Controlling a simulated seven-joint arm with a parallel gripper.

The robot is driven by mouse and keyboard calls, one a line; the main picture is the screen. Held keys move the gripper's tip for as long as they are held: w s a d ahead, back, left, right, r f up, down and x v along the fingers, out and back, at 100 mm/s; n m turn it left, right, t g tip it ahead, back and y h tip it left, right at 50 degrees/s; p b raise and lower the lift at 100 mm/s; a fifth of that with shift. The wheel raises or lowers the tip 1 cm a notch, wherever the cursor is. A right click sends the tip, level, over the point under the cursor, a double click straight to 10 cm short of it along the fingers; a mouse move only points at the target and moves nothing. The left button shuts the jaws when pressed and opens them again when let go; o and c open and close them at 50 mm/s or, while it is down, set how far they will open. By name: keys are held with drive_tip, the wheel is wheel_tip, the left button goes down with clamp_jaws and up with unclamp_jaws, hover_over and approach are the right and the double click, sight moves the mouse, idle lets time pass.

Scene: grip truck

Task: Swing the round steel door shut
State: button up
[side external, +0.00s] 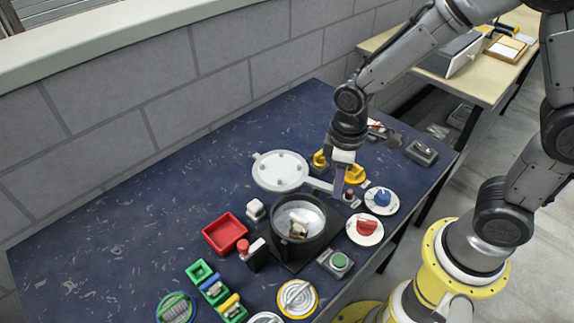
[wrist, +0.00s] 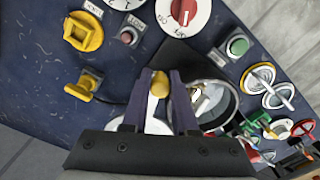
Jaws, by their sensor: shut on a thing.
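The round steel door (side external: 280,171) is a pale disc with small studs, standing open beyond a black round chamber (side external: 275,229). A bar runs from the disc to the right, towards my gripper (side external: 338,192). In the wrist view, my gripper (wrist: 158,78) has its purple fingers closed on a brass-coloured knob (wrist: 160,86). Part of the pale door (wrist: 154,112) shows between and behind the fingers. The chamber's open mouth (wrist: 228,92) lies just right of the fingers, with a small object inside. The fingers hide how the knob joins the bar.
A red tray (side external: 211,234), a white dial with a red knob (side external: 365,229), one with a blue knob (side external: 381,201), and a green button box (side external: 338,263) surround the chamber. Yellow fixtures (side external: 355,174) stand near my gripper. The blue table's left part is clear.

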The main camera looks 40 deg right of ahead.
drive_tip(key=shift+w+d, duration=0.55)
drive_tip(key=shift+d, duration=0.3)
drive_tip(key=shift+w+d, duration=0.6)
drive_tip(key=shift+w, duration=0.05)
drive_tip(key=shift+w+d, duration=0.25)
drive_tip(key=shift+w, duration=1.65)
drive_tip(key=o, duration=0.7)
drive_tip(key=shift+r, duration=0.1)
drive_tip(key=shift+w, duration=0.1)
